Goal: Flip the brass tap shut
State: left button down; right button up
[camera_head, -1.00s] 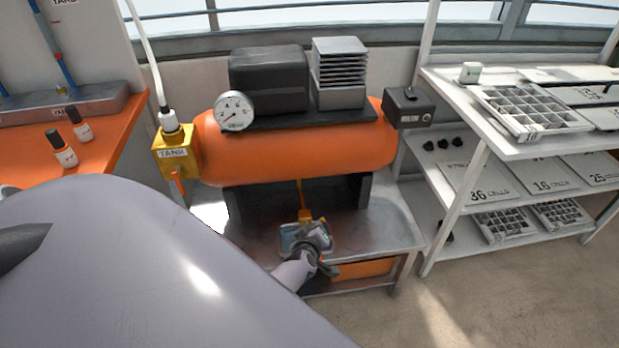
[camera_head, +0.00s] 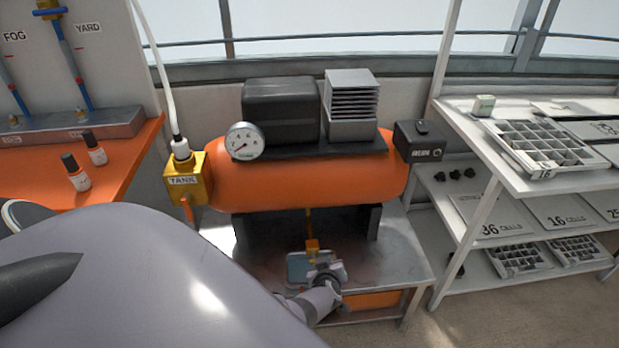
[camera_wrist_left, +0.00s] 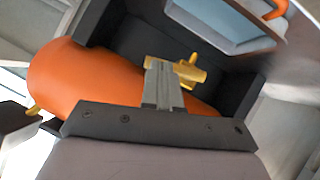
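The brass tap (camera_head: 312,246) hangs under the orange tank (camera_head: 300,185), above a small blue-grey pan (camera_head: 296,268). In the left wrist view the tap (camera_wrist_left: 190,74) shows just beyond and to the right of my left gripper's fingertips. My left gripper (camera_head: 325,268) is low in front of the tank, beside the tap and pan. In the wrist view its grey fingers (camera_wrist_left: 155,62) are together, with nothing seen between them. I cannot tell whether they touch the tap. My right gripper is not in view.
The tank stands on a metal bench (camera_head: 400,245) with dark supports beside the tap. A yellow TANK valve box (camera_head: 186,180) is at its left end. A shelf rack (camera_head: 468,205) with seed trays stands at right. An orange table (camera_head: 112,180) with two bottles is at left.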

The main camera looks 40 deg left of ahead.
pick_arm(q)
jog(key=shift+a, duration=0.2)
jog(key=shift+s+a+f, duration=0.3)
jog(key=shift+s+a, duration=0.05)
jog(key=shift+s, duration=0.15)
jog(key=shift+d, duration=0.1)
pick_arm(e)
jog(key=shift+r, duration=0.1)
